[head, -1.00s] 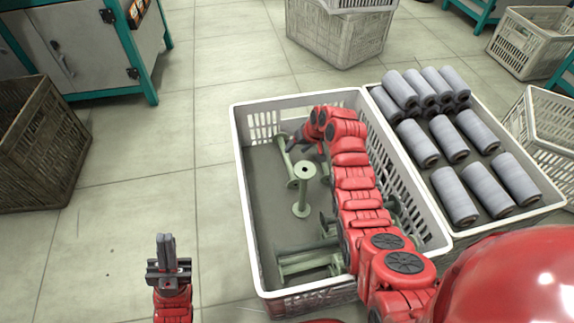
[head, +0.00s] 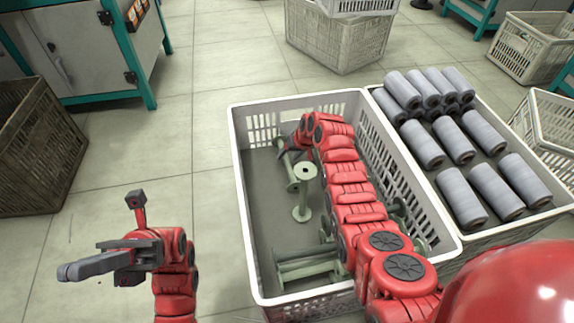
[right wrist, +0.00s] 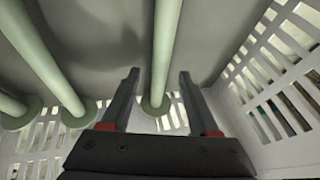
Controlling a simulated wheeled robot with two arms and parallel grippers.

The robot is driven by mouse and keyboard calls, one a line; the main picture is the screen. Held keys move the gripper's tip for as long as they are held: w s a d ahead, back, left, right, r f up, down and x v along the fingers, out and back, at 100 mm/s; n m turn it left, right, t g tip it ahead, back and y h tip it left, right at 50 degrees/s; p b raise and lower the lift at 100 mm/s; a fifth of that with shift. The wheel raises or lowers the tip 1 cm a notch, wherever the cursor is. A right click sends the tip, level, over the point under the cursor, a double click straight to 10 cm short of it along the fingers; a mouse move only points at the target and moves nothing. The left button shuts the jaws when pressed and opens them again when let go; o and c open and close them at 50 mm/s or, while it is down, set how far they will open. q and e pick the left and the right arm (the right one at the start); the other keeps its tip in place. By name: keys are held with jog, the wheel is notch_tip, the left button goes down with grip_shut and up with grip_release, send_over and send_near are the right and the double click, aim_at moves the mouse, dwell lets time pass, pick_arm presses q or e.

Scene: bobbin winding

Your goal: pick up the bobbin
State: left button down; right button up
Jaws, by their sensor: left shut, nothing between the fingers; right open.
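Several green bobbins lie or stand in the white crate (head: 240,190). One bobbin (head: 302,205) stands upright left of my right arm. Another bobbin (head: 290,172) lies beyond it, next to my right gripper (head: 288,150), which is partly hidden by its arm. In the right wrist view my right gripper (right wrist: 158,74) is open. A green bobbin shaft (right wrist: 165,50) shows in the gap between its fingertips; whether it is fully between them in depth I cannot tell. My left gripper (head: 66,272) is shut and empty, over the floor left of the crate.
A second crate (head: 470,225) to the right holds several grey wound bobbins. More bobbins (head: 308,265) lie at the near end of the first crate. Slotted crate walls (right wrist: 270,75) stand close to my right gripper. A brown crate (head: 35,150) stands far left.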

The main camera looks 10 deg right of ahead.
jog(key=shift+b+x, duration=0.6)
jog(key=shift+x, duration=0.45)
pick_arm(q)
jog(key=s+a+r+m+t+y, duration=0.1)
jog(key=s+a+m+t+y, duration=0.3)
jog(key=s+t+y, duration=0.1)
jog(key=shift+s+r+m+t+y, duration=0.35)
jog(key=shift+s+t, duration=0.1)
jog(key=shift+t, duration=0.25)
pick_arm(e)
grip_shut()
